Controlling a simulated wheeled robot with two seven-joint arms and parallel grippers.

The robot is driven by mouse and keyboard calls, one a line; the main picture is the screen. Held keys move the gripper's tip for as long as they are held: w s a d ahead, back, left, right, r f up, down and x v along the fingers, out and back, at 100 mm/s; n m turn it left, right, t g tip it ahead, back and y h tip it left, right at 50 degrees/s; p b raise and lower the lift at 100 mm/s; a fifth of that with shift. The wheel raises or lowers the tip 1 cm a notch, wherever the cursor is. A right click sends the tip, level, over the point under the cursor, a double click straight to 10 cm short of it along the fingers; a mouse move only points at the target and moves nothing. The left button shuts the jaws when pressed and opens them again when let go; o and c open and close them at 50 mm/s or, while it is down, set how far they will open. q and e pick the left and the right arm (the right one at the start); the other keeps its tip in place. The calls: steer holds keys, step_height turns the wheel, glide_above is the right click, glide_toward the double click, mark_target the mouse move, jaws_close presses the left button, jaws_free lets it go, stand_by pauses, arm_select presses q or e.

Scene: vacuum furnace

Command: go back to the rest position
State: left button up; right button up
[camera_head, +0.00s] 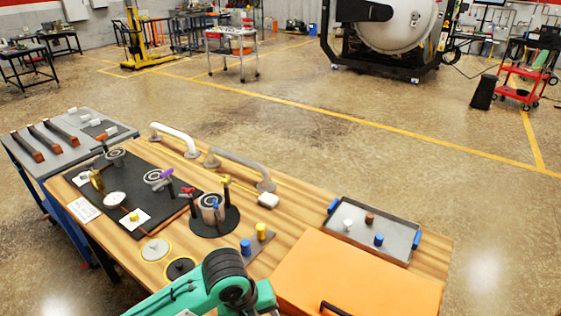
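A teal and black link of one of my arms (235,282) shows at the bottom middle, over the front edge of the wooden workbench (290,215). I cannot tell for sure which arm it belongs to. No gripper fingers show in the head view. Nothing is seen held. The bench holds a black mat (148,182) with round fittings, a gauge (114,199) and valve handles, and a black round base (230,222) with another fitting.
An orange case (360,275) lies at the bench's front right, beside a grey tray (390,240) with small cylinders. Two handles (240,165) stand along the back edge. A grey side table (65,150) adjoins at left. Open floor lies behind; the furnace (395,35) stands far back.

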arm_select(q)
steer(key=s+a+f+n+t+y, duration=0.1)
steer(key=s+a+f+n, duration=0.2)
steer(key=s+a+n, duration=0.5)
steer(key=s+a+f+n+t+y, duration=0.1)
steer(key=s+a+f+n, duration=0.2)
steer(key=n, duration=1)
steer(key=s+a+f+n+t+y, duration=0.1)
steer(key=s+a+f+n, duration=0.3)
steer(key=a+n, duration=0.5)
step_height(320, 180, down, 31)
steer(key=s+d+n+g, duration=0.1)
steer(key=s+d+g, duration=0.1)
steer(key=s+a+f, duration=0.2)
steer(key=s+f, duration=0.7)
steer(key=s+a+f, duration=0.1)
steer(key=s+f, duration=0.7)
steer(key=s, duration=0.1)
steer(key=shift+s+a+f+g, duration=0.15)
steer(key=shift+a+f+g, duration=0.2)
steer(key=shift+g, duration=0.05)
